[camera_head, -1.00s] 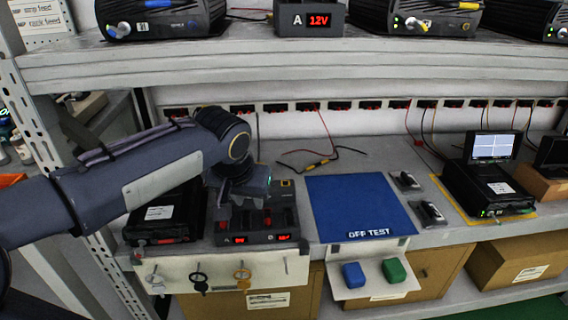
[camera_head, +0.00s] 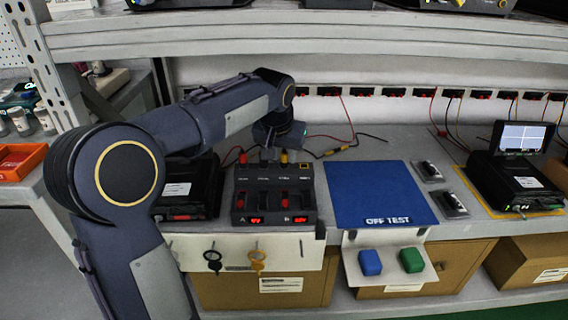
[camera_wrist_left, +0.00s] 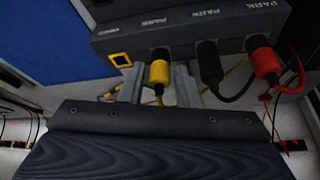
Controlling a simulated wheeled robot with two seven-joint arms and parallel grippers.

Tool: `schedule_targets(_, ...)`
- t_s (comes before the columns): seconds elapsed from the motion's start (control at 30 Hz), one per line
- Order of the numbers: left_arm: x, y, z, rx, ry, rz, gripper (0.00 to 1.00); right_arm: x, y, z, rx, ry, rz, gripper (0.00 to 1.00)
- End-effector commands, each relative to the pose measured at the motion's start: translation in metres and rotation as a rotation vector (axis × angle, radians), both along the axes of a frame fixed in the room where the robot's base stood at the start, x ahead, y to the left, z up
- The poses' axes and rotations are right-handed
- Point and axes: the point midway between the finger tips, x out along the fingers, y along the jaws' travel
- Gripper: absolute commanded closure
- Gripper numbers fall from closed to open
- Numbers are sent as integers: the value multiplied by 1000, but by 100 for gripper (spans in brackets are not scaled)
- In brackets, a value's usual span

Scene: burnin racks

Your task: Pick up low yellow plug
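The yellow plug (camera_wrist_left: 159,72) sits in a socket of the dark test unit in the left wrist view, with its cable running down from it. In the head view the yellow plug (camera_head: 284,157) stands at the back edge of the dark test unit (camera_head: 275,185). My left gripper (camera_wrist_left: 158,82) is open, with one finger on each side of the yellow plug and small gaps showing. In the head view my left gripper (camera_head: 275,152) is behind the unit, partly hidden. My right gripper is not in view.
A black plug (camera_wrist_left: 209,62) and a red plug (camera_wrist_left: 263,58) sit beside the yellow one in the same unit. A blue mat (camera_head: 375,193) lies to the right. A black device (camera_head: 190,188) stands close on the left. An upper shelf (camera_head: 330,38) spans above the arm.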

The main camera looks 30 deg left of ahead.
Motion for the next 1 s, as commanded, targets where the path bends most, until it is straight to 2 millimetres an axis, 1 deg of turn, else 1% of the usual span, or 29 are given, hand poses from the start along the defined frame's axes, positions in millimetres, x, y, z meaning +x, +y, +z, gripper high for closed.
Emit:
schedule_targets(0.07,2,1,-5,0,-1,0,71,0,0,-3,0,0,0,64)
schedule_targets(0.3,2,1,-5,-1,-1,0,71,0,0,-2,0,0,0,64)
schedule_targets(0.5,2,0,-5,-1,-1,0,96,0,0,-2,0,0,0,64)
schedule_targets(0.83,2,0,-2,-1,-1,0,97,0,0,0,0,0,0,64)
schedule_targets(1.0,2,0,12,0,-2,0,97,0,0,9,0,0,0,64)
